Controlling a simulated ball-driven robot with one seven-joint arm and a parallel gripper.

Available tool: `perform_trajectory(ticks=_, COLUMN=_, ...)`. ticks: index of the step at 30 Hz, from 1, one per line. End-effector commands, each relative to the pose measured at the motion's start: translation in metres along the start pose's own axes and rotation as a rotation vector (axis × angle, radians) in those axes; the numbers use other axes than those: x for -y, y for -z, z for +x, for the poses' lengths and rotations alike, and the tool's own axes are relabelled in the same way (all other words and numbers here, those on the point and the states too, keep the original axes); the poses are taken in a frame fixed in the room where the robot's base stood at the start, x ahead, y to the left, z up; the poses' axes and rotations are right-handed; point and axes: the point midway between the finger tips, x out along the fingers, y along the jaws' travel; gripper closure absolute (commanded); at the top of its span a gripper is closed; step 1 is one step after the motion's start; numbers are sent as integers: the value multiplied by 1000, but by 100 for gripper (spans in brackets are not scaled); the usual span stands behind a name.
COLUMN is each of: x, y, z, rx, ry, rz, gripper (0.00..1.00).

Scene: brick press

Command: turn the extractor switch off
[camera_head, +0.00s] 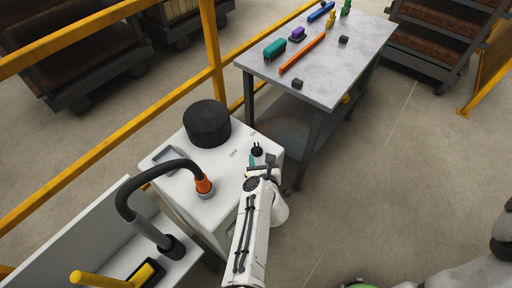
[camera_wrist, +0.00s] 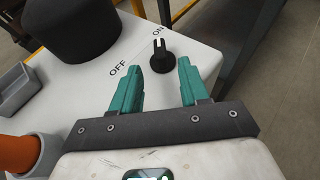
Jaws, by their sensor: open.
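The extractor switch (camera_wrist: 161,57) is a small black rotary knob on the white cabinet top (camera_wrist: 88,82). In the wrist view its pointed end aims up, nearer the printed ON than the OFF. The knob also shows in the head view (camera_head: 257,150), just beyond my gripper (camera_head: 256,163). In the wrist view my gripper (camera_wrist: 158,75) is open, with its two teal fingers apart. The knob appears between and slightly beyond the fingertips, with no clear contact. I cannot tell the height of the fingertips above the cabinet.
A black cylinder (camera_head: 207,123) stands on the cabinet, left of the switch. A yellow railing (camera_head: 212,50) runs behind. Open floor lies to the right.

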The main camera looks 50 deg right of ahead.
Motion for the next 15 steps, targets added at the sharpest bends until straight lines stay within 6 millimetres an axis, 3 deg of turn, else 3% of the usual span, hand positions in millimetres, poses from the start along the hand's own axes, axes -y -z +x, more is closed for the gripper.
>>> perform_trajectory(ticks=6, x=2, y=1, z=39, rx=-1, ry=2, rz=-2, gripper=55)
perform_trajectory(ticks=15, x=0, y=0, z=69, rx=0, ry=-1, rz=-1, gripper=55)
